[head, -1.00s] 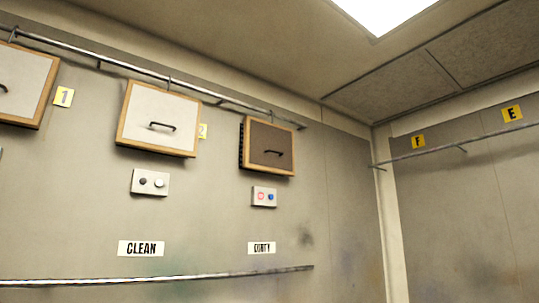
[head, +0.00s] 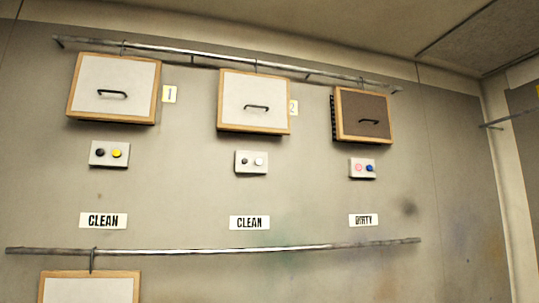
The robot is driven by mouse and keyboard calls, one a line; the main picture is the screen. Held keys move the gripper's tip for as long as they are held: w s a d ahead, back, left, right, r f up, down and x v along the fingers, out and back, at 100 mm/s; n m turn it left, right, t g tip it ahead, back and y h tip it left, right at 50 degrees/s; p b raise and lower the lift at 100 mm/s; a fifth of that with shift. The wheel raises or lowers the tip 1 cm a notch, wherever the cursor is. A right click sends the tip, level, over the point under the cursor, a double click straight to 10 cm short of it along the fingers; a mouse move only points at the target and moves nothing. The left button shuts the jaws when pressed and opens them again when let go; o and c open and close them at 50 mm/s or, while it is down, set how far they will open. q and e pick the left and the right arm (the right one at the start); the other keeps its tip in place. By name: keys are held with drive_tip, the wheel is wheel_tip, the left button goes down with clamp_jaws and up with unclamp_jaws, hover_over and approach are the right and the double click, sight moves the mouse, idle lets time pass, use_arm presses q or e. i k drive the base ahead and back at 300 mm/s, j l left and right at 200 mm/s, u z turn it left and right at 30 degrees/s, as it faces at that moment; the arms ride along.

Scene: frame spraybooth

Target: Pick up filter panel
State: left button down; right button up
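Several wood-framed filter panels hang in the head view. A white panel (head: 113,77) with a black handle hangs at the upper left beside label 1. A second white panel (head: 254,90) with a black handle hangs in the middle beside label 2. A dark brown panel (head: 364,107) with a black handle hangs at the right. The top of another white, wood-framed panel (head: 90,289) shows at the lower left, hanging from a hook; its lower part is cut off. Neither of my grippers is in view.
An upper rail (head: 220,62) carries the top row. A lower rail (head: 220,249) crosses the wall below. Button boxes sit under the top panels, above two CLEAN signs (head: 103,220) and a DIRTY sign (head: 363,220). A side wall with another rail (head: 510,119) is at right.

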sight(362, 116)
drive_tip(key=i+l+z, duration=0.1)
drive_tip(key=i, duration=1.05)
